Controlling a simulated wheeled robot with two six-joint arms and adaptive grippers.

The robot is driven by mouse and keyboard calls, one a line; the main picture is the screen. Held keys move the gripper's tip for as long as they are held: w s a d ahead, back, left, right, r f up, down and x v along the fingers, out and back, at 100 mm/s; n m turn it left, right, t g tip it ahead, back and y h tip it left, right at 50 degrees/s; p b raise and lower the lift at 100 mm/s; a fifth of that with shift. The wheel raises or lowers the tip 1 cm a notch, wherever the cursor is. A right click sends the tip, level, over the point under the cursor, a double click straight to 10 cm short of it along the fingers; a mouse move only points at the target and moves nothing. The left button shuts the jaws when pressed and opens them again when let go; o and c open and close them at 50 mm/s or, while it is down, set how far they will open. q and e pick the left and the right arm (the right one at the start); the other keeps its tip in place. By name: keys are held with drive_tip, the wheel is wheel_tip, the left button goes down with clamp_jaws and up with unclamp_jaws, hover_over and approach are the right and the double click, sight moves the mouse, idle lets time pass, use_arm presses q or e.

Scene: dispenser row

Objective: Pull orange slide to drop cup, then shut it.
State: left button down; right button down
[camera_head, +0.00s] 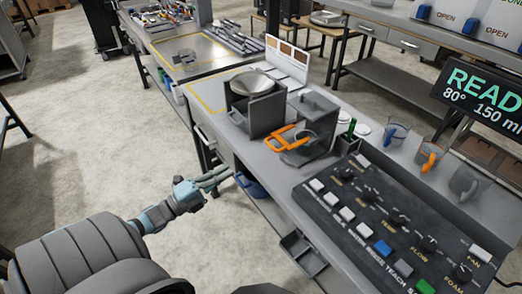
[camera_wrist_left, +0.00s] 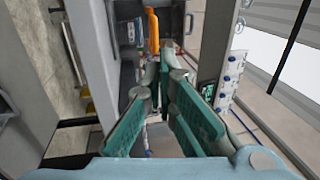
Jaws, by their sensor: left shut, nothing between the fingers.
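The orange slide (camera_head: 283,141) is a looped handle on the front of a grey dispenser (camera_head: 320,112) on the counter. An orange piece, likely the same slide, shows beyond my fingertips in the left wrist view (camera_wrist_left: 153,32). My left gripper (camera_head: 226,174) is at the counter's near edge, left of and apart from the slide. Its green-padded fingers come together with nothing between them in the left wrist view (camera_wrist_left: 165,62). I cannot make out a dropped cup under the dispenser. My right gripper is not in view.
A grey stand with a round metal pan (camera_head: 252,83) is beside the dispenser. A dark button panel (camera_head: 385,225) fills the counter to the right. Clear cups with coloured handles (camera_head: 430,155) stand behind it. Open floor (camera_head: 120,140) lies left of the counter.

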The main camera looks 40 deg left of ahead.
sight(269, 145)
use_arm(q)
drive_tip(key=x, duration=1.2)
drive_tip(key=shift+w+d+f, duration=0.1)
drive_tip(key=shift+w, duration=0.25)
